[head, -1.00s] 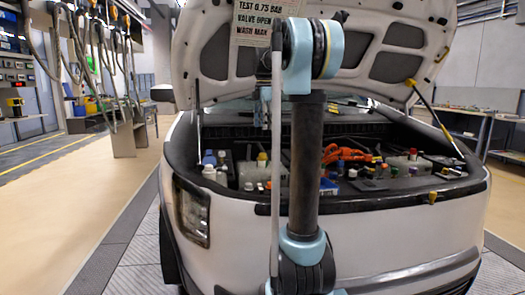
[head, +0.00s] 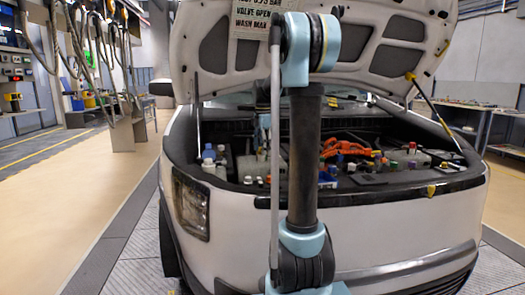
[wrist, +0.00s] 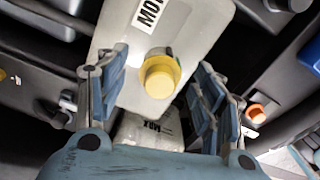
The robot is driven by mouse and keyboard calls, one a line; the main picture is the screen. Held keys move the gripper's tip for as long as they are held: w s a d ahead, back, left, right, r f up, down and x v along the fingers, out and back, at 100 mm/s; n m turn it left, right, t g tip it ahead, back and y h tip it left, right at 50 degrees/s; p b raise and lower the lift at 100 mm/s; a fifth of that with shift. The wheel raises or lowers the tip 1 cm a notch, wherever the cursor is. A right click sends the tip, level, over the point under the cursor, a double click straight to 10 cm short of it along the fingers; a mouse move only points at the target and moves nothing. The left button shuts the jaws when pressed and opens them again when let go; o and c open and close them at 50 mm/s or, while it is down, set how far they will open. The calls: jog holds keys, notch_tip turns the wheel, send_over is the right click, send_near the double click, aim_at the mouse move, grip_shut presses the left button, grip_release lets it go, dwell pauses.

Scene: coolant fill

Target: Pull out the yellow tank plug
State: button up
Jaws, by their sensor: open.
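The yellow tank plug (wrist: 160,75) shows in the wrist view as a round yellow cap seated on a pale translucent tank (wrist: 195,25) with a black-lettered label. My gripper (wrist: 160,88) is open, with one blue-padded finger left of the plug and the other right of it. The plug lies between the fingers in the picture, and neither finger appears to touch it. How far the fingertips are above the tank is hard to tell. In the head view my arm stands in front of the car and hides part of the engine bay; the plug cannot be made out there.
An orange cap (wrist: 258,108) lies right of the right finger in the wrist view. In the head view, orange cables (head: 345,148) and several coloured caps fill the engine bay. The raised hood (head: 385,50) hangs above, held by a strut (head: 432,105) at the right.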

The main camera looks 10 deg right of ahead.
jog(key=shift+f, duration=0.15)
jog(key=c, duration=1.1)
jog(key=shift+o, duration=0.7)
jog(key=shift+r, duration=0.45)
jog(key=shift+r, duration=2.3)
